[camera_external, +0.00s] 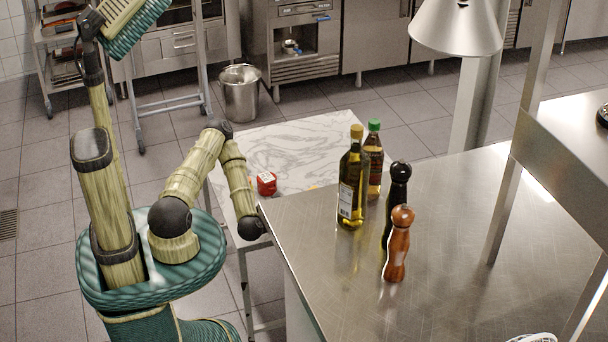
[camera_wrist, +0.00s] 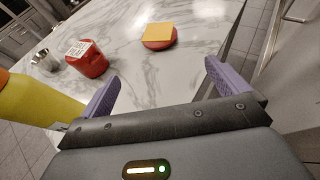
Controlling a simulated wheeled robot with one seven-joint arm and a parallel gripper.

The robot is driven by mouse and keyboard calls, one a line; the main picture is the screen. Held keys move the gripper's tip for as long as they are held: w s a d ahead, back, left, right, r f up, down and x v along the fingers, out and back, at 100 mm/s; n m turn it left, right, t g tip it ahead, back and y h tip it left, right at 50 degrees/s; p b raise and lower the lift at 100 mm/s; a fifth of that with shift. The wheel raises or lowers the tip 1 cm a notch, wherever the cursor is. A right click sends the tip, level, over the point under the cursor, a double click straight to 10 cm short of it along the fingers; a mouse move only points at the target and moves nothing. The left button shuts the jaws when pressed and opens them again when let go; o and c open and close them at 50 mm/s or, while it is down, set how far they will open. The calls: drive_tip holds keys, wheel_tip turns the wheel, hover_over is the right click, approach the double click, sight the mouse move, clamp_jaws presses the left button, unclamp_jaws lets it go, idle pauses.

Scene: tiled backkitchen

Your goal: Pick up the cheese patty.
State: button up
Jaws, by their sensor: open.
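The cheese patty (camera_wrist: 159,36) is a round red patty with a square orange-yellow cheese slice on top. It lies flat on the white marble table, ahead of my gripper in the wrist view. My gripper (camera_wrist: 164,86) has two purple fingers spread wide with nothing between them, and the patty is beyond the fingertips. In the external view, a small yellow sliver at the steel counter's edge may be the patty, mostly hidden. My gripper's fingers are hidden there behind the counter.
On the marble table (camera_external: 300,140), a red container (camera_wrist: 90,60) and a small metal cup (camera_wrist: 42,61) stand left of the patty. A yellow bottle (camera_wrist: 38,100) is close to my left finger. The steel counter (camera_external: 330,270) beside the table holds bottles and pepper mills (camera_external: 398,245).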

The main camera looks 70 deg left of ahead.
drive_tip(key=b+x, duration=0.1)
drive_tip(key=x, duration=1)
drive_tip(key=shift+w+a+f+b, duration=0.1)
drive_tip(key=shift+a+f+b, duration=0.1)
drive_tip(key=shift+b, duration=0.2)
drive_tip(key=shift+w+a+f, duration=0.15)
drive_tip(key=shift+w, duration=0.15)
drive_tip(key=x, duration=0.5)
drive_tip(key=shift+a+b, duration=0.2)
drive_tip(key=shift+b, duration=0.15)
drive_tip(key=c, duration=1.1)
